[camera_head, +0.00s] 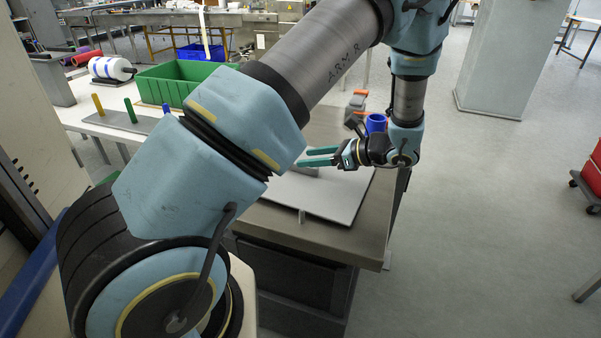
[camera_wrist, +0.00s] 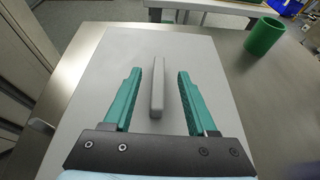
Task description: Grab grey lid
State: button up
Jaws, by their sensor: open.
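The grey lid (camera_wrist: 90,70) is a flat, light grey panel with a raised bar handle (camera_wrist: 157,88) along its middle. In the head view the lid (camera_head: 337,195) lies on the workbench, partly hidden behind my arm. My gripper (camera_wrist: 158,78) is open, with its green fingers on either side of the handle. A gap shows between each finger and the handle. In the head view my gripper (camera_head: 318,156) is low over the lid, and whether it touches the lid cannot be told.
The workbench (camera_head: 357,239) has a metal top. A green cup (camera_wrist: 265,37) stands right of the lid in the wrist view. A blue cup (camera_head: 376,122) stands behind my wrist in the head view. A green bin (camera_head: 170,84) stands on the table at the left.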

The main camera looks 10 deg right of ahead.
aim_at(294, 161)
jog(key=x, duration=0.2)
jog(key=p+x, duration=0.1)
jog(key=x, duration=0.3)
jog(key=shift+a+f+p, duration=0.2)
jog(key=shift+f+p, duration=0.15)
jog(key=shift+f, duration=0.1)
jog(key=shift+c, duration=0.3)
grip_shut()
jog(key=shift+w, duration=0.1)
dwell(0.6)
